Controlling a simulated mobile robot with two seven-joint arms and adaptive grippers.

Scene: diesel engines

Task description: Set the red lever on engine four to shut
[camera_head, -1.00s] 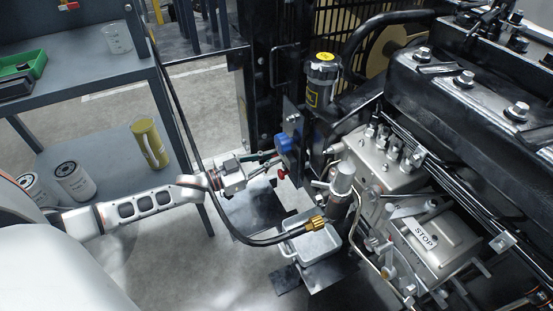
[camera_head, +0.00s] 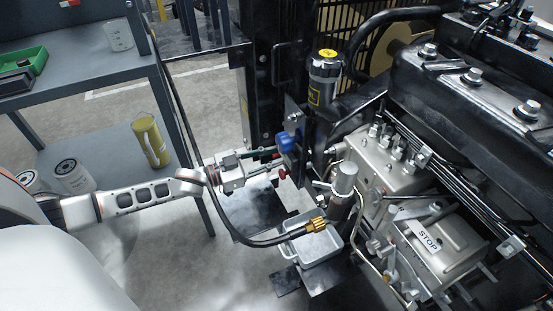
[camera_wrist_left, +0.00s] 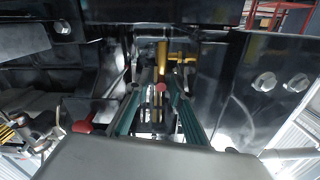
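A small red handle end (camera_head: 282,173) shows at the engine's near side in the head view, just below a blue fitting (camera_head: 287,142). My left gripper (camera_head: 268,159) reaches in from the left, its fingers close beside these parts. In the left wrist view the two green fingers (camera_wrist_left: 158,105) are apart, with a red ball end (camera_wrist_left: 160,87) seen between them. A second red knob (camera_wrist_left: 82,127) lies outside the left finger. I cannot tell which of the two is the handle in the head view, nor whether a finger touches either. My right gripper is not in view.
A metal tray (camera_head: 318,247) sits below. A black filter canister with a yellow cap (camera_head: 325,68) stands behind. A shelf unit (camera_head: 105,140) stands at the left.

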